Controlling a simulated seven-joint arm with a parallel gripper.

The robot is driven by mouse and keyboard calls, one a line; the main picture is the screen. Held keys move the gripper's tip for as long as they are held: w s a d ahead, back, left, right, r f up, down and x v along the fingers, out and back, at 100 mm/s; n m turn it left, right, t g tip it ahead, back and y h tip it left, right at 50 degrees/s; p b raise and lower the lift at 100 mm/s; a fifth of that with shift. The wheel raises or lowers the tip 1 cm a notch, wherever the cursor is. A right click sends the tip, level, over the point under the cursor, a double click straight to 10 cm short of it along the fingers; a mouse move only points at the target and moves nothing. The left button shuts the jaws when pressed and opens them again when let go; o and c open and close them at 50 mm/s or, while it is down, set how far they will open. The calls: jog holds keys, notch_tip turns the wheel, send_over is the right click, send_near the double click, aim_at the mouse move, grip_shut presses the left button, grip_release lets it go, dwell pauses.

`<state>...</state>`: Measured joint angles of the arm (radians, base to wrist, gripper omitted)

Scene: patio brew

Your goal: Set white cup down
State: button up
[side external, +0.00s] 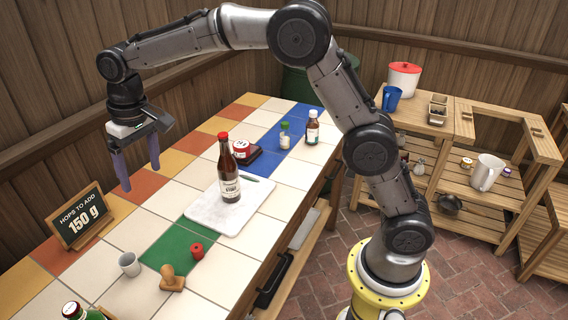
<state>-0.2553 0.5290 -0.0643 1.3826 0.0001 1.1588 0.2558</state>
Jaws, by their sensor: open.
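A small white cup (129,264) stands upright on the tiled table near its front left part, on a pale tile just left of the green tile patch. My gripper (138,176) hangs fingers-down above the back left of the table. Its two purple fingers are spread apart with nothing between them. It is well above and behind the cup and does not touch it.
A brown bottle (228,172) with a red cap stands on a white board (207,212). A chalkboard sign (81,216) is at the left. Pale tiles behind the cup are clear.

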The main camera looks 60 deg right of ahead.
jog(key=s+d+r+t, duration=0.1)
jog(key=s+d+r, duration=0.3)
jog(key=s, duration=0.4)
jog(key=s+d+r+t, duration=0.1)
jog(key=s+d+r, duration=0.35)
jog(key=s, duration=0.35)
jog(key=s+d+f+t, duration=0.1)
jog(key=s+d+f, duration=0.1)
jog(key=s, duration=0.7)
jog(key=s+d+f+t, duration=0.1)
jog(key=s+d+f, duration=0.1)
jog(key=s, duration=0.6)
jog(key=shift+s+d+f, duration=0.3)
jog(key=shift+s+f, duration=0.1)
jog(key=shift+f, duration=0.35)
